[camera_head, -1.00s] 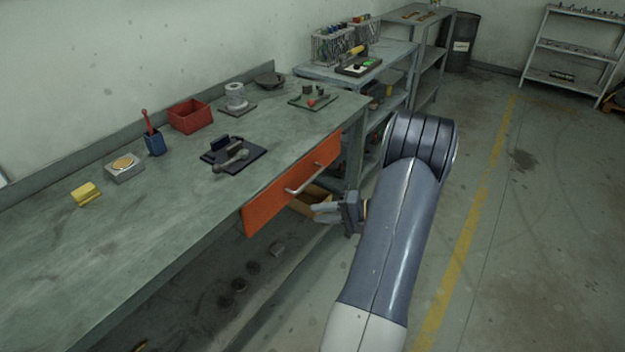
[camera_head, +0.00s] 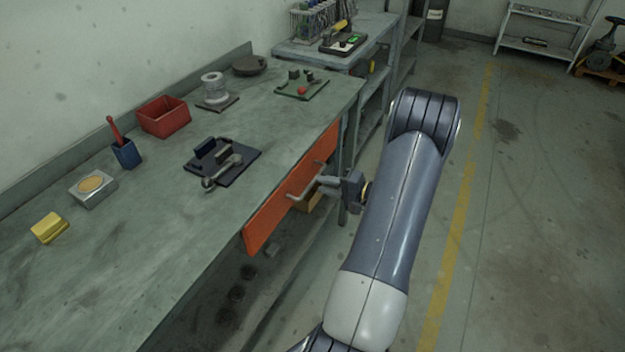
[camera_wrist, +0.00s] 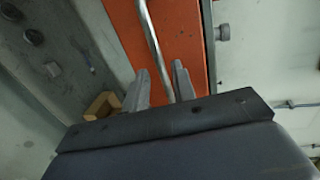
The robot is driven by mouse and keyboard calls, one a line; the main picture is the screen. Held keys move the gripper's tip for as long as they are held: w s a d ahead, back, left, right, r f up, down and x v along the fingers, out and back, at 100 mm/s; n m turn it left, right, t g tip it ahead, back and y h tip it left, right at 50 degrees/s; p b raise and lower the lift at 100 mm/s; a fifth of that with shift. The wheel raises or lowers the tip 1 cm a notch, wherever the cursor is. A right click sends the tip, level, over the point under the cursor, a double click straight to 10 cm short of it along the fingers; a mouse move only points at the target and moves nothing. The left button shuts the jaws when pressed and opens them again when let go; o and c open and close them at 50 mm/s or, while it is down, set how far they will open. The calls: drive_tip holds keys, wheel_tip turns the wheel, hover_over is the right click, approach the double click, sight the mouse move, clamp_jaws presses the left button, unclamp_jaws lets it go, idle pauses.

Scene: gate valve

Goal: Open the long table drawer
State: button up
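The long drawer has an orange front (camera_head: 266,225) set under the top of the grey-green workbench (camera_head: 130,250). Its front looks flush with the bench. A silver bar handle (camera_head: 299,195) runs along the drawer front. My gripper (camera_head: 323,185) is at the handle's right part in the head view. In the wrist view the handle (camera_wrist: 151,40) runs down between the two open fingers of my gripper (camera_wrist: 160,85), with the orange front (camera_wrist: 185,40) behind. Gaps show beside the bar, so the fingers are around it and not closed on it.
A vise-like tool on a dark plate (camera_head: 240,170), a red bin (camera_head: 163,118) and a blue cup (camera_head: 126,154) stand on the bench. The floor (camera_head: 530,240) to the right is clear.

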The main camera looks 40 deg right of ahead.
sight(313, 181)
drive_tip(key=shift+x, duration=2.3)
drive_tip(key=shift+c, duration=0.2)
clamp_jaws()
